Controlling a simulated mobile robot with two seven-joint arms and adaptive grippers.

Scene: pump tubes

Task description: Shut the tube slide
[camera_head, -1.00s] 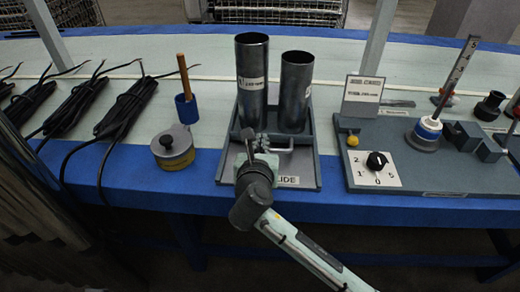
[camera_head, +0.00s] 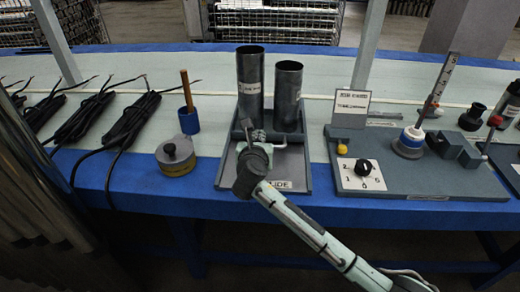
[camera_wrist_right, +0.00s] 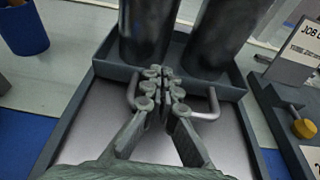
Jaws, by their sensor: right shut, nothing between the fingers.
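The tube slide is a grey tray (camera_head: 304,180) with a label at its front edge. Its carriage (camera_wrist_right: 229,87) holds a taller dark metal tube (camera_head: 250,88) and a shorter one (camera_head: 288,92), both upright. A bent metal handle (camera_head: 279,143) is on the carriage's front wall; it also shows in the wrist view (camera_wrist_right: 211,108). My right gripper (camera_head: 256,136) is shut and empty. Its fingertips (camera_wrist_right: 164,75) are at the middle of the handle, close to the front wall; whether they touch is unclear. The carriage's rear edge is hidden by the tubes. My left gripper is out of view.
A round tin (camera_head: 176,158) and a blue cup with a wooden stick (camera_head: 188,121) stand left of the tray. A grey board (camera_head: 427,181) with a dial (camera_head: 363,170) and yellow knob lies close on the right. Black cable bundles (camera_head: 131,116) lie far left.

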